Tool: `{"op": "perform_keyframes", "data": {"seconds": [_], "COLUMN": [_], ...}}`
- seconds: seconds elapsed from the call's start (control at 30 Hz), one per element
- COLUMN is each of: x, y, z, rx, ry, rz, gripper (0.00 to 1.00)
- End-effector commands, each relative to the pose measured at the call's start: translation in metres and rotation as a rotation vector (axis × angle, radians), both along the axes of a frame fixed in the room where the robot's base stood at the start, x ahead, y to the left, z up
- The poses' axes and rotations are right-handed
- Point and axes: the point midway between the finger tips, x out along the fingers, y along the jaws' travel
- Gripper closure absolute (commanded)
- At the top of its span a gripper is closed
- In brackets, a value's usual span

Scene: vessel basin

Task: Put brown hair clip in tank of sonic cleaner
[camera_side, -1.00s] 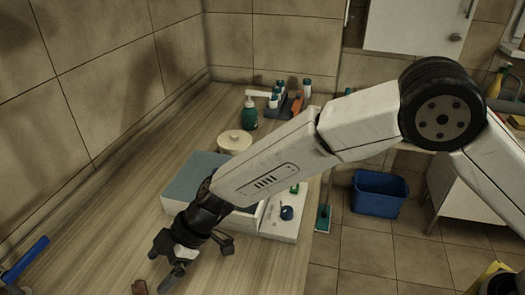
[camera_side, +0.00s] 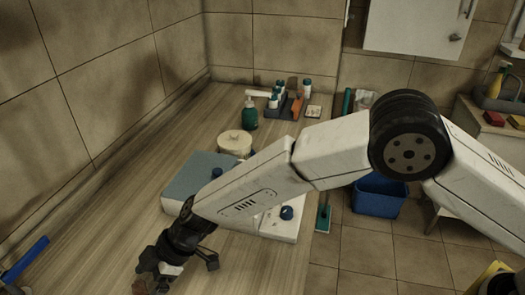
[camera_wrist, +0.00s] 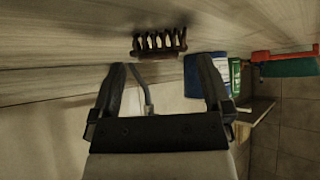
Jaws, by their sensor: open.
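The brown hair clip (camera_wrist: 160,43) lies on the wooden counter, its several teeth showing in the wrist view beyond my fingertips. In the side view the clip (camera_side: 146,287) is partly cut off at the bottom edge, close to my gripper. My gripper (camera_side: 172,270) is open and low over the counter; in the wrist view its two fingers (camera_wrist: 160,68) stand apart with the clip ahead of the gap. The sonic cleaner seems to be the white unit (camera_side: 287,233) with blue knobs and a grey-blue top (camera_side: 188,178). My arm covers its middle, so its tank is hidden.
A round cream pot (camera_side: 234,143), a green bottle (camera_side: 250,115) and a rack with small bottles (camera_side: 285,107) stand behind the cleaner. A blue-handled tool (camera_side: 25,262) lies at the left. The counter between it and my gripper is clear. A blue bin (camera_side: 378,198) stands on the floor.

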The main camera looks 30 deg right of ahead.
Motion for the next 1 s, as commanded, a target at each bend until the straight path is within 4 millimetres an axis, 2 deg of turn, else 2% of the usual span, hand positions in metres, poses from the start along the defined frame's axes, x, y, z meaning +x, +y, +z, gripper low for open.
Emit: {"op": "perform_keyframes", "data": {"seconds": [0.3, 0.9, 0.93, 1.0], "x": [0.001, 0.001, 0.001, 0.001], "y": [0.020, 0.022, 0.022, 0.022], "z": [-0.020, -0.021, -0.021, -0.021], "rx": [-0.001, 0.000, 0.000, 0.000], "ry": [0.001, 0.000, 0.000, 0.000], "rz": [0.001, 0.000, 0.000, 0.000], "gripper": [0.00, 0.00, 0.06, 0.29]}}
